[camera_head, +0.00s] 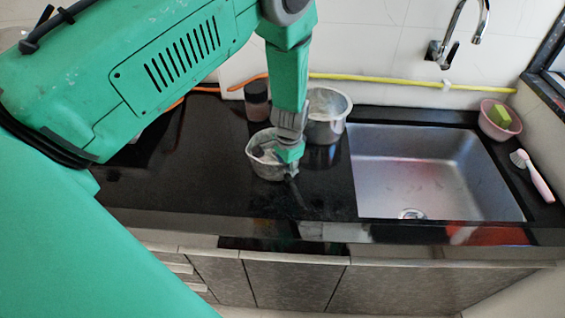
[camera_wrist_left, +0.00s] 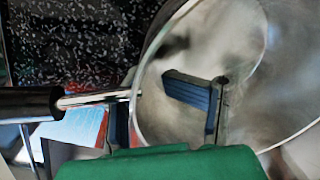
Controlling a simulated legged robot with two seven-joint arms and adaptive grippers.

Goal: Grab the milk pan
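The milk pan (camera_head: 258,166) is a small metal pan on the black counter, left of the sink. My left gripper (camera_head: 283,168) comes down from above at its right side. In the left wrist view, the pan (camera_wrist_left: 240,50) fills the right half, and its dark handle (camera_wrist_left: 28,103) runs off to the left on a metal stem. The gripper (camera_wrist_left: 160,108) straddles the pan's rim there, with one finger inside and the other outside near the stem. The fingers look apart, with no clear grip on the wall. My right gripper is out of view.
A larger metal pot (camera_head: 327,128) stands close behind the pan, beside a dark brown jar (camera_head: 257,103). The sink (camera_head: 430,180) is to the right. A pink bowl (camera_head: 492,127) with a green sponge (camera_head: 500,116) and a brush (camera_head: 534,176) lie beyond it. The left counter is mostly clear.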

